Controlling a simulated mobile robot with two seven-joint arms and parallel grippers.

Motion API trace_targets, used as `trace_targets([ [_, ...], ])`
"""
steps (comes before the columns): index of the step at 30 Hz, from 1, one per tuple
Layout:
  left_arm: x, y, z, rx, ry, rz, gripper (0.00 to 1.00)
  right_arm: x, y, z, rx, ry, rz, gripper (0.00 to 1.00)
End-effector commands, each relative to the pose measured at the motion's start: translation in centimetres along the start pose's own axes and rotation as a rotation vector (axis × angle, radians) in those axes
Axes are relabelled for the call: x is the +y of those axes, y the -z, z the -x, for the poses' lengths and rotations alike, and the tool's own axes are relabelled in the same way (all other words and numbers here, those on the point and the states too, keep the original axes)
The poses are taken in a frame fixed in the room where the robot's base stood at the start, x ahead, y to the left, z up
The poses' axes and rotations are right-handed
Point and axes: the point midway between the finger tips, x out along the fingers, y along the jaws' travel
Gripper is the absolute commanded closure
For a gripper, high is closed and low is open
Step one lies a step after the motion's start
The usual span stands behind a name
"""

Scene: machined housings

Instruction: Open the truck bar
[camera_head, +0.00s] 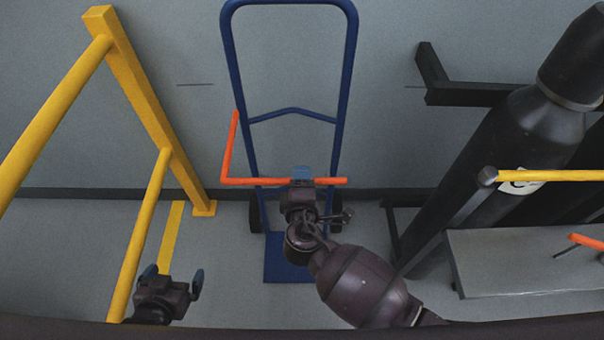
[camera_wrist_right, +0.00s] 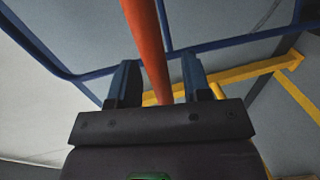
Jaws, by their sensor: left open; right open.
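The orange truck bar (camera_head: 262,181) runs across the front of the blue hand truck (camera_head: 349,60), with a bent end rising at its left. My right gripper (camera_head: 302,172) is at the middle of the bar. In the right wrist view the bar (camera_wrist_right: 143,35) passes between the two spread blue fingers of the right gripper (camera_wrist_right: 160,80), with gaps beside it. Part of the bar is hidden behind the gripper in the head view. My left gripper (camera_head: 175,276) is open and empty at the lower left, away from the truck.
A yellow rail frame (camera_head: 142,85) stands at the left, close to my left gripper. Dark gas cylinders (camera_head: 480,165) lean in a rack at the right, with a yellow bar (camera_head: 560,175) across them. A grey step (camera_head: 510,262) lies below. Open floor surrounds the truck's base.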

Motion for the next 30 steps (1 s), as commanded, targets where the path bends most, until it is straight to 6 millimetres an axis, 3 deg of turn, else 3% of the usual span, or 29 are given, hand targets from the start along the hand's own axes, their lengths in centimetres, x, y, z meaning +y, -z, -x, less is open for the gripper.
trace_targets([
  [6,0.0,0.0,0.0,0.001,0.000,0.000,0.00,0.0,0.0,-1.8,-0.001,0.000,0.000,0.56],
  [16,0.0,0.0,0.0,0.000,0.000,0.000,0.00,0.0,0.0,-2.0,0.000,0.001,-0.001,0.56],
  [25,0.0,0.0,0.0,0.000,0.000,-0.001,0.00,0.0,0.0,-2.0,0.000,0.001,-0.001,1.00],
  [30,0.0,0.0,0.0,0.000,-0.001,-0.001,0.00,0.0,0.0,-2.0,0.000,0.001,-0.001,1.00],
])
